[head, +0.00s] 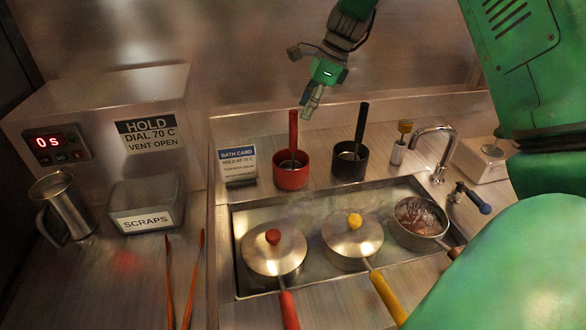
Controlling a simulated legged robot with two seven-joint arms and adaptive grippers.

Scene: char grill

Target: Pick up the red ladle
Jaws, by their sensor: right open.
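The red ladle (293,132) stands nearly upright in a small red pot (291,178) on the counter behind the sink bath. Its red handle points up; its lower end is hidden inside the pot. My right gripper (310,108) hangs from the top of the head view, just above and to the right of the handle's top. It is open and empty; I cannot tell whether it touches the handle. My left gripper is not in view.
A black pot (350,165) with a black ladle (361,125) stands close right. A bath card (238,166) stands left. The steaming bath (250,216) in front holds two lidded pans (274,256) (352,243) and an open one (417,218). A tap (437,150) is at right.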

